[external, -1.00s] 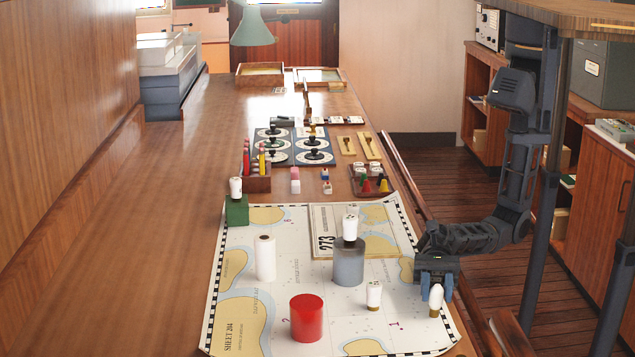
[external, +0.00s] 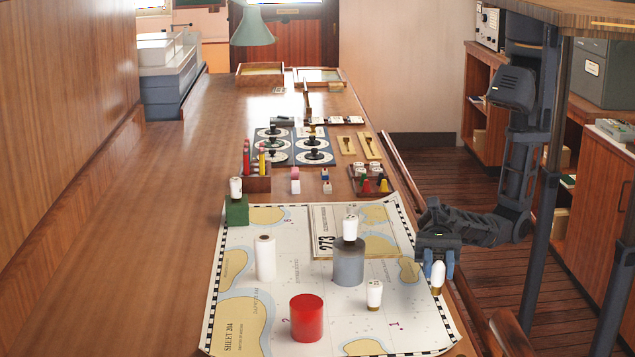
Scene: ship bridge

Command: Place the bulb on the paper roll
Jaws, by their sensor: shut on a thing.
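My gripper (external: 438,270) is shut on a white bulb (external: 438,277) with a brass-coloured lower end. It holds the bulb roughly upright over the right edge of the chart sheet. The paper roll (external: 265,258) is a white upright cylinder on the left part of the chart, well to the left of my gripper. Its top is bare.
A red cylinder (external: 307,318) stands on the chart (external: 300,212). A grey cylinder (external: 348,264) with a marked white piece on top stands between my gripper and the roll. Another marked white piece (external: 374,293) stands nearby. A green block (external: 237,212) bears a similar piece.

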